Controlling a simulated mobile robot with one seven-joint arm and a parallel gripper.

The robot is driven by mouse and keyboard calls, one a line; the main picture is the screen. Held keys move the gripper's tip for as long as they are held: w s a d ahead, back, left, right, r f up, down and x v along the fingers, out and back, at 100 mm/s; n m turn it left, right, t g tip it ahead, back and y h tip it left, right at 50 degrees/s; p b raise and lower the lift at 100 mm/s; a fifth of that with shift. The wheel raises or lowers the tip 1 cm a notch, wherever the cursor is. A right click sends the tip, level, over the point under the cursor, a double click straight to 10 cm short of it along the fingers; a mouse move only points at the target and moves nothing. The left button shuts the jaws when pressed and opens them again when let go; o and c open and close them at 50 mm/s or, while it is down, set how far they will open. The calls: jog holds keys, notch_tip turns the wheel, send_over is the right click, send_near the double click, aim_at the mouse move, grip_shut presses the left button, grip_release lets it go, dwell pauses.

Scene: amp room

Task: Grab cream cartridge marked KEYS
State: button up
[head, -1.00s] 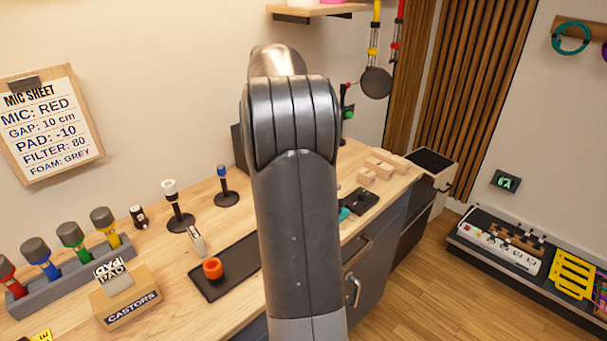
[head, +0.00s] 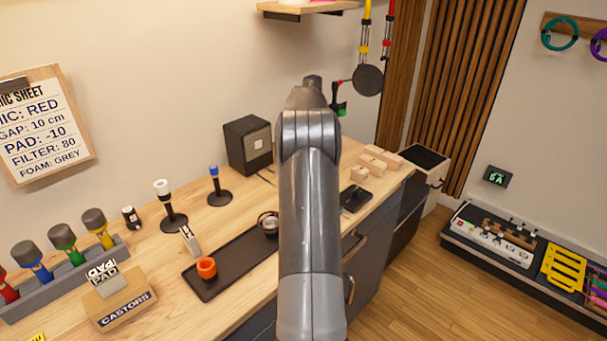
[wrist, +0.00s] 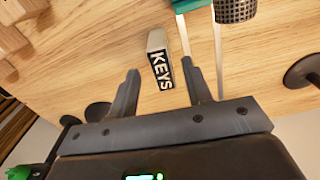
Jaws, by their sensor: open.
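The cream cartridge marked KEYS (wrist: 160,62) lies on the wooden bench top in the wrist view, its dark label with white letters facing the camera. My gripper (wrist: 159,80) is open, with its two dark fingers apart. In this view the cartridge shows between and just beyond the fingertips, with its lower end in the gap. I cannot tell how high the fingers are above it. In the head view my arm hides the gripper, and I cannot make out the cartridge there.
Wooden blocks (head: 376,160) sit at the bench's far end. A dark box (head: 248,146) stands by the wall.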

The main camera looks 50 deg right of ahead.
notch_tip(320, 180, down, 5)
jog(key=shift+a+f, duration=0.1)
jog(key=shift+a, duration=0.05)
grip_shut()
dwell(0.5)
